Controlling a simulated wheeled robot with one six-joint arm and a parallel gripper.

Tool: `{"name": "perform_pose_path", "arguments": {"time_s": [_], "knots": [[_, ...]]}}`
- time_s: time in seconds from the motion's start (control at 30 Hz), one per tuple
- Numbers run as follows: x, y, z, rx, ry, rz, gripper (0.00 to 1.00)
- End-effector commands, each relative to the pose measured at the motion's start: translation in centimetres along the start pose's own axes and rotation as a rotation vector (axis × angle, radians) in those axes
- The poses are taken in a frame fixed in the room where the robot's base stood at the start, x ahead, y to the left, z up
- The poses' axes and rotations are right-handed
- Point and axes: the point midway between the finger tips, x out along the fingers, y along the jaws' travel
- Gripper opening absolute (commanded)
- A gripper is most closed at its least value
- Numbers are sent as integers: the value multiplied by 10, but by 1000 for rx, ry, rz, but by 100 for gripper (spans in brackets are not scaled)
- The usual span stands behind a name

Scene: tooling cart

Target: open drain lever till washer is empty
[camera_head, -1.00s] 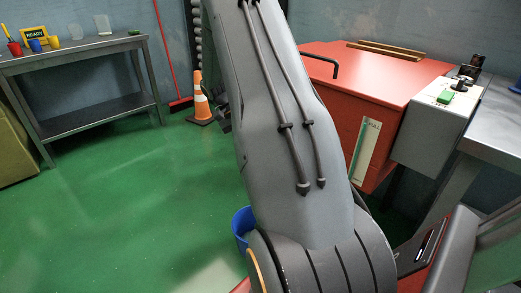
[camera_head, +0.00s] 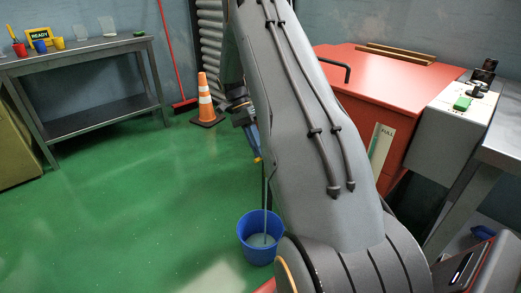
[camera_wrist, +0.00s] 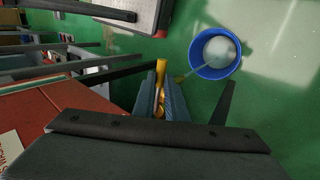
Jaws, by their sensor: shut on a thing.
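The red washer (camera_head: 400,85) stands at the right in the head view, lid closed. Its gauge strip (camera_head: 381,148), marked FULL, is partly behind my arm, so the level is unclear. In the wrist view my gripper (camera_wrist: 161,92) is shut on the yellow drain lever (camera_wrist: 160,72) beside the washer's red side (camera_wrist: 75,120). A thin stream of liquid runs from the yellow spout into the blue bucket (camera_wrist: 216,52). The bucket also shows in the head view (camera_head: 247,228), upright on the floor with grey liquid in it.
A grey control box (camera_head: 445,135) with a green button adjoins the washer, beside a metal table (camera_head: 503,135). A traffic cone (camera_head: 205,98) and a red broom (camera_head: 171,60) stand at the back. A steel bench (camera_head: 85,62) holds small cups. Green floor is clear at left.

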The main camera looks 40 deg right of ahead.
Motion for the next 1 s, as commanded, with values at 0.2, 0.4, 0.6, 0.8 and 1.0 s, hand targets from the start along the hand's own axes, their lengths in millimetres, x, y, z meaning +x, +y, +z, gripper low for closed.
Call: {"name": "perform_pose_path", "arguments": {"time_s": [0.2, 0.4, 0.6, 0.8, 1.0], "knots": [[0, -1, -1, 2, 1, -4, 0], [0, -1, -1, 1, 1, -4, 31], [0, 0, -1, 1, 0, -3, 31], [-11, -1, -1, 2, 1, -5, 31], [-44, -1, -1, 2, 1, -6, 31]]}}
